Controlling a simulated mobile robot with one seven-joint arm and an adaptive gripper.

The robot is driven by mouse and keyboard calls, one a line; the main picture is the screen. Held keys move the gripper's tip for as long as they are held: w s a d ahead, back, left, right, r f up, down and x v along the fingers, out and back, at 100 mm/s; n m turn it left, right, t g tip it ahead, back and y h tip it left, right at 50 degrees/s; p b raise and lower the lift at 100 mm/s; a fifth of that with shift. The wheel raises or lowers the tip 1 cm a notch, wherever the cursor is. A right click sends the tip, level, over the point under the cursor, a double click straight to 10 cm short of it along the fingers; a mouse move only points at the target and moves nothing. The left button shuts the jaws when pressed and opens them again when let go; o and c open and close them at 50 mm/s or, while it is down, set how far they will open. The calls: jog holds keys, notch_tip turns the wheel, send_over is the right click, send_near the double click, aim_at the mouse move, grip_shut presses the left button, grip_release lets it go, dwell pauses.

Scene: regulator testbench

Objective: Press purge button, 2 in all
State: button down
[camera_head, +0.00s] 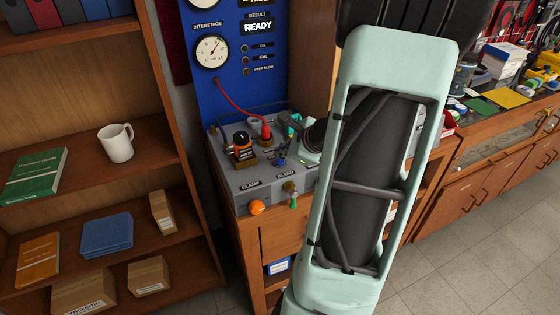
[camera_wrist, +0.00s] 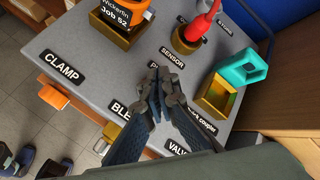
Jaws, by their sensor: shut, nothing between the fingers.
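My gripper (camera_wrist: 160,82) is shut and empty in the wrist view, its fingertips together over the grey bench top (camera_wrist: 85,55). The tips cover most of a label (camera_wrist: 153,65) of which only a first letter like "P" shows. No purge button shows clearly in the wrist view; the fingers hide that spot, and I cannot tell whether they touch anything. In the head view a small blue part (camera_head: 281,162) shows on the bench top (camera_head: 225,180) near my wrist; I cannot tell whether it is a button or a fingertip.
A job-marked orange-and-black part (camera_wrist: 122,14) sits in a brass holder beside the fingers. A red hose plug (camera_wrist: 203,22), a teal coupler (camera_wrist: 241,68) and a brass block (camera_wrist: 215,98) stand right. An orange clamp knob (camera_head: 257,207) is at the front. The blue panel (camera_head: 232,95) reads READY.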

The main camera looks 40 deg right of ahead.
aim_at(281, 162)
jog(key=shift+f+b, duration=0.35)
jog(key=shift+b, duration=0.1)
jog(key=shift+f+b, duration=0.55)
jog(key=shift+b, duration=0.05)
dwell(0.6)
jog(key=shift+r, duration=0.1)
jog(key=shift+r+p, duration=0.7)
jog(key=shift+r, duration=0.15)
jog(key=shift+r, duration=0.1)
notch_tip(281, 162, up, 5)
jog(key=p, duration=0.4)
dwell(2.0)
